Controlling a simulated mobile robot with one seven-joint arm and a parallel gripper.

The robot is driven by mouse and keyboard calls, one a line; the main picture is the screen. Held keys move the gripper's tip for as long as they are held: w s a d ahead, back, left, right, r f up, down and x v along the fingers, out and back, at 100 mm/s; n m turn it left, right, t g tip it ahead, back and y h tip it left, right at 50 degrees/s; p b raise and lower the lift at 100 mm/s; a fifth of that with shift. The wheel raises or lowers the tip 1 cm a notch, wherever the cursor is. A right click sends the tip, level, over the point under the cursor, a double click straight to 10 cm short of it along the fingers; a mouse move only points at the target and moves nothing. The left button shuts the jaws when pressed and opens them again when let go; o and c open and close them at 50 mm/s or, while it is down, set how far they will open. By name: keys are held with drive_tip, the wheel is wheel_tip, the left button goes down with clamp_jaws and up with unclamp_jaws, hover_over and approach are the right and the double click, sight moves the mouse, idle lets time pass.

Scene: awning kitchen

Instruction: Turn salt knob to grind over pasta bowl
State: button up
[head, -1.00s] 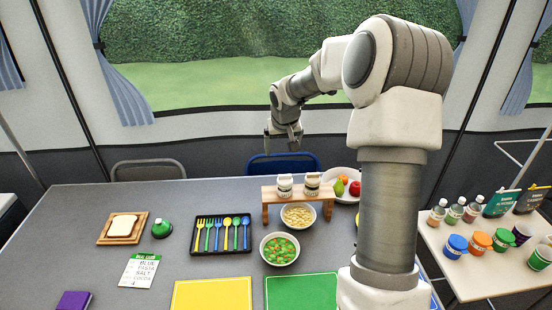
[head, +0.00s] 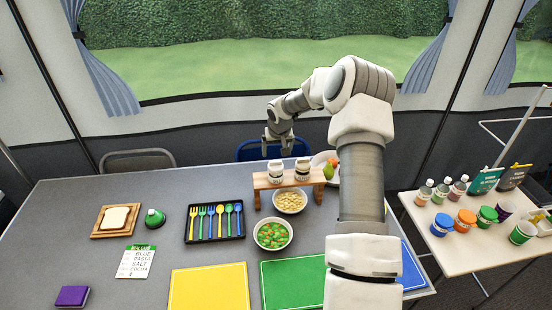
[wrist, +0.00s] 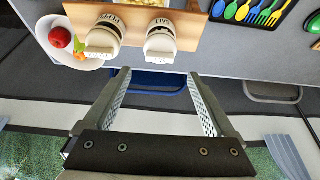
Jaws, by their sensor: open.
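Two white grinders with dark bands stand side by side on a small wooden shelf (head: 263,186). The salt grinder (head: 275,169) is the left one in the head view and the right one in the wrist view (wrist: 160,42), where its label shows. The pepper grinder (head: 302,169) stands beside it. The pasta bowl (head: 289,202), with pale pasta, sits at the shelf's front; only a little of its contents shows in the wrist view. My gripper (wrist: 158,73) is open and empty, behind the shelf, with its fingers pointing toward the salt grinder and apart from it.
A bowl of green and orange food (head: 273,235) stands in front of the pasta. A utensil tray (head: 215,238) lies left of the shelf and a fruit plate (wrist: 68,62) on its other side. Chairs (head: 263,150) stand behind the table. A side table (head: 470,255) holds bottles and cups.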

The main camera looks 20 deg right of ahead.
sight(276, 162)
drive_tip(key=p+x, duration=0.1)
drive_tip(key=x, duration=0.5)
drive_tip(key=shift+w+f, duration=0.15)
drive_tip(key=shift+f, duration=0.05)
drive_tip(key=c, duration=1.4)
